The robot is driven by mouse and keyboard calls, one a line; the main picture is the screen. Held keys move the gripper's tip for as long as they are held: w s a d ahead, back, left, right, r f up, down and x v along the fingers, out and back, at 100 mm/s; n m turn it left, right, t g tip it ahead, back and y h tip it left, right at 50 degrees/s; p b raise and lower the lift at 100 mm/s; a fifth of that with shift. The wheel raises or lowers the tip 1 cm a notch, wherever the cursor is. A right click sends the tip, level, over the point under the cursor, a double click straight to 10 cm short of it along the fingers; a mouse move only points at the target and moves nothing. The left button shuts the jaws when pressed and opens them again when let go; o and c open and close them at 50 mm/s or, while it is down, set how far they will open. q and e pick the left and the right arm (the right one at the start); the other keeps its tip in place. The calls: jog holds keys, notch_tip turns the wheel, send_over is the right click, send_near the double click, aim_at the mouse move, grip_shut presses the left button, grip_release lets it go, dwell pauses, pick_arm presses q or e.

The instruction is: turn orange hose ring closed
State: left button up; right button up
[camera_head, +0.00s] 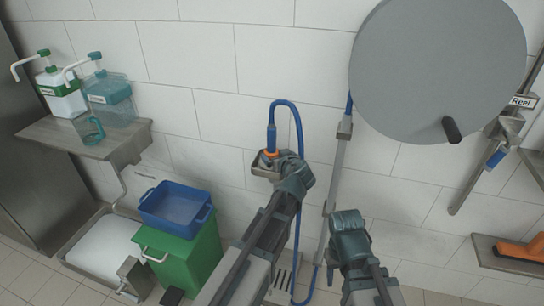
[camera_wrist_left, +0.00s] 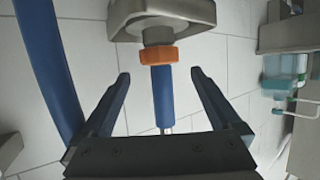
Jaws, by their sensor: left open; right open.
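The orange hose ring (camera_wrist_left: 160,56) sits on a grey fitting (camera_wrist_left: 160,20) in the left wrist view, with a straight blue hose piece (camera_wrist_left: 162,98) beyond it. In the head view the orange ring (camera_head: 270,154) shows small at the wall bracket (camera_head: 263,172), partly hidden by my gripper. My left gripper (camera_wrist_left: 160,76) is open. Its two fingers stand either side of the blue piece, apart from it, with the tips just short of the ring. My right gripper (camera_head: 348,216) is lower right in the head view, away from the ring; its fingers are hard to make out.
A blue hose (camera_head: 300,130) loops beside my left gripper and shows close in the left wrist view. A large grey reel (camera_head: 437,70) hangs at upper right. A green bin (camera_head: 183,258), blue tub (camera_head: 177,208) and shelf of bottles (camera_head: 85,140) stand left.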

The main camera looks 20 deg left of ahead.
aim_at(273, 152)
pick_arm(q)
jog(key=b+x, duration=0.2)
jog(key=x, duration=0.4)
jog(key=shift+w+a+f, duration=0.15)
jog(key=shift+w, duration=0.05)
jog(key=c, duration=1.4)
jog(key=shift+o, duration=0.2)
